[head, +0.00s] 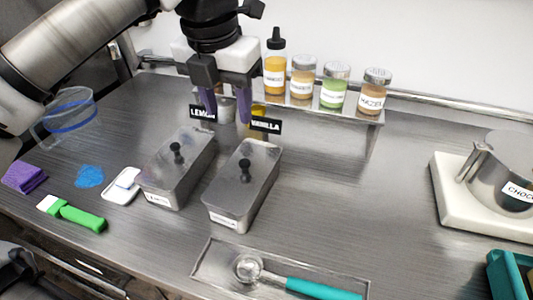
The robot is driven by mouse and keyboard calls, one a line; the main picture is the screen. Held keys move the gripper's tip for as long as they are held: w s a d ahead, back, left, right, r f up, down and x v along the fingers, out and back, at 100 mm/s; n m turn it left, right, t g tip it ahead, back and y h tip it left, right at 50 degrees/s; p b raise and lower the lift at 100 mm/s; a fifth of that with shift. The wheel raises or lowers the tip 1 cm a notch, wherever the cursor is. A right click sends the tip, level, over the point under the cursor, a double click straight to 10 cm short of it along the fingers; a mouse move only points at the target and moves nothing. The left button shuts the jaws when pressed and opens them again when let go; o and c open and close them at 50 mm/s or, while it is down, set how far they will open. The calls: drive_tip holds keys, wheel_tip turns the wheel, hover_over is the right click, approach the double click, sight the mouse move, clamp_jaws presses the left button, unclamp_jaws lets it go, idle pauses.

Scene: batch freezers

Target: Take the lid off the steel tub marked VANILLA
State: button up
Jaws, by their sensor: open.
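The steel tub marked VANILLA (232,207) stands on the steel counter, right of a like tub. Its lid (257,155) is on, with a black knob (245,170) in the middle. A black VANILLA sign (265,125) stands behind it. My gripper (226,112) is open, with two purple fingers pointing down. It appears above and behind the two tubs, apart from both knobs, and holds nothing visible.
Several jars and a bottle (275,70) line a back shelf. A teal-handled scoop (310,287) lies in front. A green-handled tool (80,217), purple cloth (24,177) and clear jug (70,118) are left. A steel pot (500,170) is right. Counter between tubs and pot is clear.

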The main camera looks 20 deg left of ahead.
hover_over(245, 162)
drive_tip(key=f, duration=0.5)
drive_tip(key=f+p, duration=0.1)
drive_tip(key=f, duration=0.2)
drive_tip(key=shift+s+a+f, duration=0.2)
drive_tip(key=shift+s+a, duration=0.1)
drive_tip(key=shift+a, duration=0.1)
drive_tip(key=shift+w+d+f+p, duration=0.15)
drive_tip(key=shift+f+p, duration=0.25)
drive_tip(key=shift+f, duration=0.9)
drive_tip(key=shift+w+d+f+p, duration=0.15)
drive_tip(key=shift+f+p, duration=0.25)
drive_tip(key=shift+f, duration=0.9)
clamp_jaws()
drive_tip(key=shift+r, duration=0.1)
wheel_tip(245, 162, up, 20)
drive_tip(key=p, duration=1)
